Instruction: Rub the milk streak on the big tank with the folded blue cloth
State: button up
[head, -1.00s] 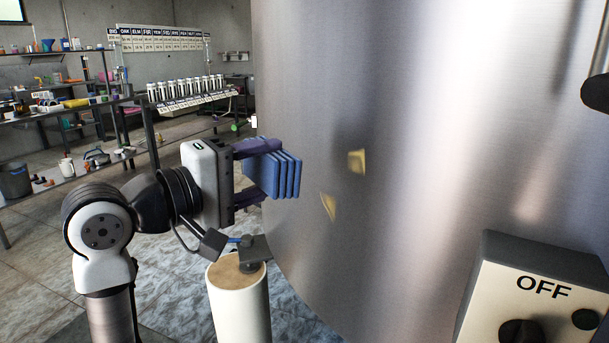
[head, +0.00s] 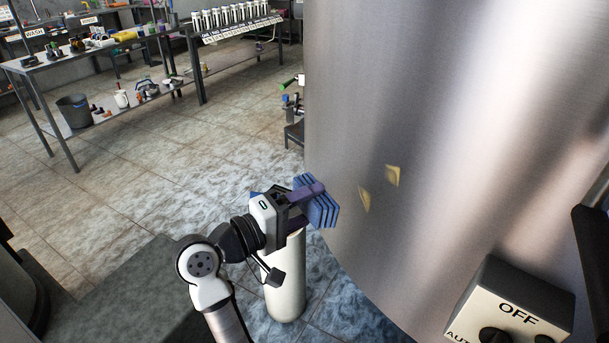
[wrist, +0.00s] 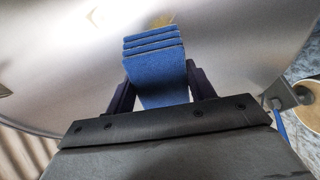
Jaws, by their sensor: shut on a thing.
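The big tank (head: 450,120) is a tall brushed-steel cylinder filling the right of the head view. Two small yellowish marks sit on its lower wall, a right one (head: 392,175) and a left one (head: 364,199); I take these as the milk streak. My gripper (head: 312,200) is shut on the folded blue cloth (head: 323,209), a stack of several layers, left of the marks. In the wrist view the cloth (wrist: 157,75) sticks out between the fingers toward the tank wall (wrist: 60,75). Whether the cloth touches the wall, I cannot tell.
A white post (head: 286,285) stands below my gripper. A control box marked OFF (head: 515,300) sits at lower right. A table (head: 105,58) with bottles and tools and a grey bucket (head: 74,110) stand at the left. The tiled floor (head: 190,155) between is open.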

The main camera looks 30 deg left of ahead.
aim_at(362, 183)
jog(key=shift+w+d, duration=0.15)
jog(key=p+x, duration=0.2)
jog(key=x, duration=0.1)
jog(key=shift+w+d+p, duration=0.15)
jog(key=shift+p, duration=0.25)
jog(key=shift+p+x, duration=0.6)
jog(key=shift+x, duration=0.5)
jog(key=shift+b+x, duration=0.85)
jog(key=shift+x, duration=0.8)
